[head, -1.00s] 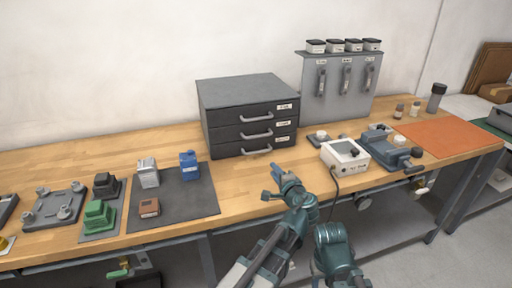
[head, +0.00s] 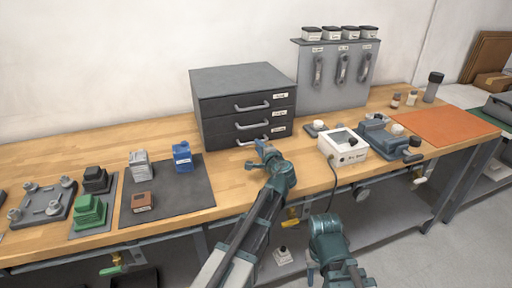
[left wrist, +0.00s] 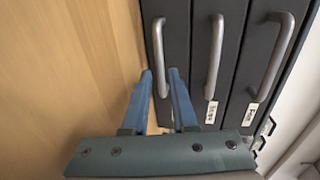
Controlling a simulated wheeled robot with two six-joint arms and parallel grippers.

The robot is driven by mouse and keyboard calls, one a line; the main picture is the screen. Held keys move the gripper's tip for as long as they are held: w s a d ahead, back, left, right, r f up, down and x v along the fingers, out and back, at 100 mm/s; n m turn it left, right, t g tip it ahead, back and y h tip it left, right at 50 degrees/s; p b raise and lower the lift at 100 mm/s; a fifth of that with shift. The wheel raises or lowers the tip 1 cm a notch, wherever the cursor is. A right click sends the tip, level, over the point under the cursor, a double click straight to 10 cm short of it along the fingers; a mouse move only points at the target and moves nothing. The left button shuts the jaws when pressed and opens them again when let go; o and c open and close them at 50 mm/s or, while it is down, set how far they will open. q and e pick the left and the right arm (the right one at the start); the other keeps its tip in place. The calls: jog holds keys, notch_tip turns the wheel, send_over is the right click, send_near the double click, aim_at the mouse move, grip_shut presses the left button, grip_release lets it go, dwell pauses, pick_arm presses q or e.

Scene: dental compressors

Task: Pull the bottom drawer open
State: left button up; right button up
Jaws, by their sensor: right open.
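The dark grey drawer cabinet (head: 240,80) stands at the back of the bench, with three drawers, all shut. The bottom drawer's handle (head: 253,142) is a grey bar low on the front. My left gripper (head: 262,150) is just in front of it. In the left wrist view, the blue fingers of my left gripper (left wrist: 159,73) are apart, one on each side of the bottom handle (left wrist: 158,45). A gap shows, so I cannot tell whether either finger touches it. My right gripper (head: 325,222) is low, in front of the bench, apart from the cabinet; its fingertips are hard to make out.
A white control box (head: 343,148) and blue-grey fixture (head: 382,135) stand right of the cabinet. A dark mat (head: 195,195) with small parts lies to the left. A tool panel (head: 332,75) stands behind. Wooden bench top is bare before the drawers.

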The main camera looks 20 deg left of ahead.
pick_arm(q)
jog(key=shift+x, duration=1.7)
jog(key=shift+s, duration=0.1)
jog(key=shift+c, duration=0.3)
grip_shut()
